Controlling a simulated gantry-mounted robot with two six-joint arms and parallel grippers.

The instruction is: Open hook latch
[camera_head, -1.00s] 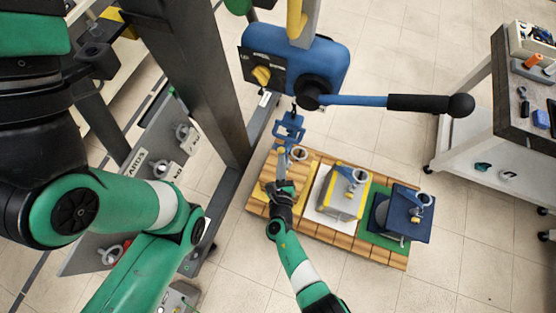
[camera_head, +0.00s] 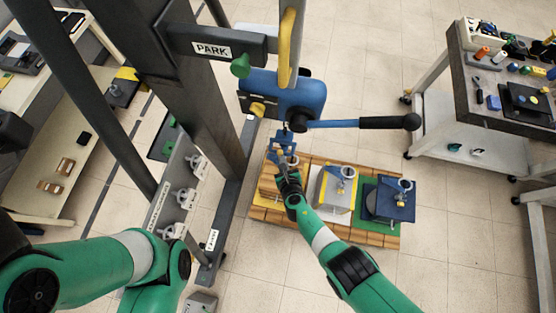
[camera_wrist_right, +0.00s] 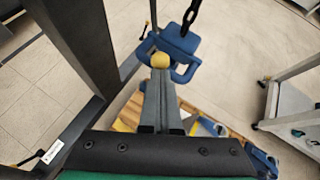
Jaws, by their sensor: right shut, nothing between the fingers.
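The blue hook block (camera_head: 284,139) hangs under the blue hoist body, above the left end of the wooden pallet. In the right wrist view the hook (camera_wrist_right: 182,46) hangs from a dark chain, with an open frame-like lower part. A round yellow knob (camera_wrist_right: 160,60) shows there, in front of the hook's frame. My right gripper (camera_head: 283,158) is just below the hook in the head view. In the right wrist view its grey fingers (camera_wrist_right: 160,78) are together, with tips at or very near the knob; contact is unclear. My left gripper is out of view.
The blue hoist (camera_head: 290,94) has a long lever (camera_head: 360,123) reaching right. A wooden pallet (camera_head: 345,235) carries several blocks with ring fittings, including a grey one (camera_head: 335,190) and a dark blue one (camera_head: 390,200). A dark post (camera_head: 195,90) stands left. A tool cart (camera_head: 440,120) is right.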

